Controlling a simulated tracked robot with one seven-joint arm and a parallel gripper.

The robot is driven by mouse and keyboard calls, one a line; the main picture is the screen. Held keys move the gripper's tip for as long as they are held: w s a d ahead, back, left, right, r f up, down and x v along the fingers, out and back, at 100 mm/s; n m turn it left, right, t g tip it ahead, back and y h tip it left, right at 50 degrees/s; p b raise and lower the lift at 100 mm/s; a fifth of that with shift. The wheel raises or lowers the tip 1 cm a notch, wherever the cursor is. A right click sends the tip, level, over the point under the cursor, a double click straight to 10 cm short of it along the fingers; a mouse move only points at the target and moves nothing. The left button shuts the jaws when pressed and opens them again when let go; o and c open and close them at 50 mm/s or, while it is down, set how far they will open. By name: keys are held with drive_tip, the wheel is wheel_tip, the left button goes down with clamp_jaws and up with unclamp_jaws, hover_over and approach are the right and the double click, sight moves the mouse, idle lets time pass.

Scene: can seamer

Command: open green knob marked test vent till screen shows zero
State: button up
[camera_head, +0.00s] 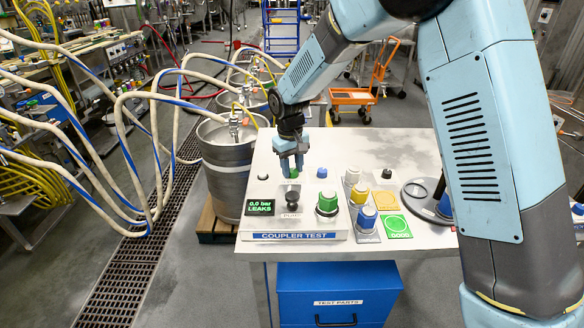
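A small green knob (291,173) stands at the back of the white coupler test panel. My gripper (291,162) points down right over it, with its fingertips at the knob's top. I cannot tell whether the fingers are closed on it or only beside it. The knob's marking is not readable. The small screen (260,206) at the panel's front left reads "0,0 bar LEAKS" in green. A larger green-topped fitting (327,203) stands to the right of a black knob (292,199).
Blue and yellow-capped fittings (366,218), a yellow pad (385,200) and a green "GOOD" pad (396,226) lie to the right. A small blue knob (322,172) is close to my gripper. A steel keg (228,165) with hoses stands left of the bench.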

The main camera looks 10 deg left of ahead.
sight(291, 171)
drive_tip(key=o, duration=0.3)
drive_tip(key=shift+o, duration=0.2)
wheel_tip(291, 171, up, 14)
drive_tip(key=shift+s+a+f, duration=0.2)
drive_tip(key=shift+s+a, duration=0.05)
drive_tip(key=shift+s, duration=0.05)
drive_tip(key=shift+d, duration=0.1)
idle(0.3)
drive_tip(key=s+d+r+m+t, duration=0.15)
drive_tip(key=d+r, duration=0.25)
drive_tip(key=d, duration=0.4)
drive_tip(key=s+d+r+m, duration=0.1)
drive_tip(key=s+d+r, duration=0.25)
drive_tip(key=d, duration=0.45)
drive_tip(key=s+d+r+m+t, duration=0.15)
drive_tip(key=d+r, duration=0.25)
drive_tip(key=d, duration=0.4)
drive_tip(key=s+d+f+m+t, duration=0.1)
drive_tip(key=s+d+m, duration=0.3)
drive_tip(key=s+d, duration=1.2)
drive_tip(key=s+t, duration=0.1)
drive_tip(key=s, duration=0.1)
drive_tip(key=shift+s+m, duration=0.3)
drive_tip(key=shift+m, duration=0.1)
